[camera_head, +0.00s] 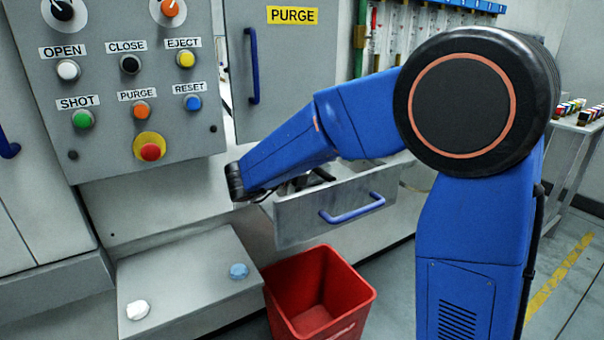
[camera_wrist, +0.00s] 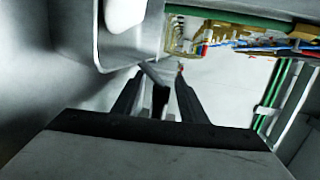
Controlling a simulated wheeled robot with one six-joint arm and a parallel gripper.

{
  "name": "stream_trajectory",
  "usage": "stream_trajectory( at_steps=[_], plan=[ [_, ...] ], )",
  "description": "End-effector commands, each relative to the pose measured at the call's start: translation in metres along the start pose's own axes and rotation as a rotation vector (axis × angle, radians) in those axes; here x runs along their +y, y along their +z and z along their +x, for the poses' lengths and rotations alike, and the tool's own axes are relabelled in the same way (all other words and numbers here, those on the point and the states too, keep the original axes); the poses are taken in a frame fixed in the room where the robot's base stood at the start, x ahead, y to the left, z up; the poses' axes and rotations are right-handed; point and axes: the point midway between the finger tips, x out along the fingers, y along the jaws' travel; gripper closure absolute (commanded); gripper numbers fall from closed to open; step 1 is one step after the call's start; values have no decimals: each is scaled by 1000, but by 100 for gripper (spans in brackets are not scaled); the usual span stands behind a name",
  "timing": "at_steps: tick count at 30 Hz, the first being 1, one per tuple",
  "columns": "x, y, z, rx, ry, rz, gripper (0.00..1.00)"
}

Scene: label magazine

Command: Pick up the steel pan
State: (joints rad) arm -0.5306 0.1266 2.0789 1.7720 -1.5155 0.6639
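I cannot make out a steel pan for certain. An open grey steel drawer or tray (camera_head: 296,219) with a blue handle (camera_head: 352,209) juts from the machine in the head view. My wrist is over its left end. My gripper (camera_wrist: 162,71) shows in the wrist view with two dark fingers set apart. A dark grey bar (camera_wrist: 153,74) lies at or between the fingertips. I cannot tell whether the fingers touch it. In the head view the fingertips are mostly hidden, and the drawer's inside is largely covered by my arm.
A red bin (camera_head: 352,304) stands on the floor below the drawer. A grey box with two buttons (camera_head: 185,275) is at its left. The button panel (camera_head: 105,100) and the PURGE door (camera_head: 290,60) rise behind. A side table (camera_head: 580,128) holds small coloured items.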

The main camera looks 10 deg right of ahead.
Motion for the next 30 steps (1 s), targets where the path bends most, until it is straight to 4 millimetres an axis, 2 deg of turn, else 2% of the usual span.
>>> stream_trajectory(
  at_steps=[3,10,15,30],
  plan=[
    [0,0,11,0,0,0,61],
    [0,0,12,-1,0,0,61],
    [0,0,12,-1,0,0,100],
    [-3,1,14,0,0,1,100]
  ],
)
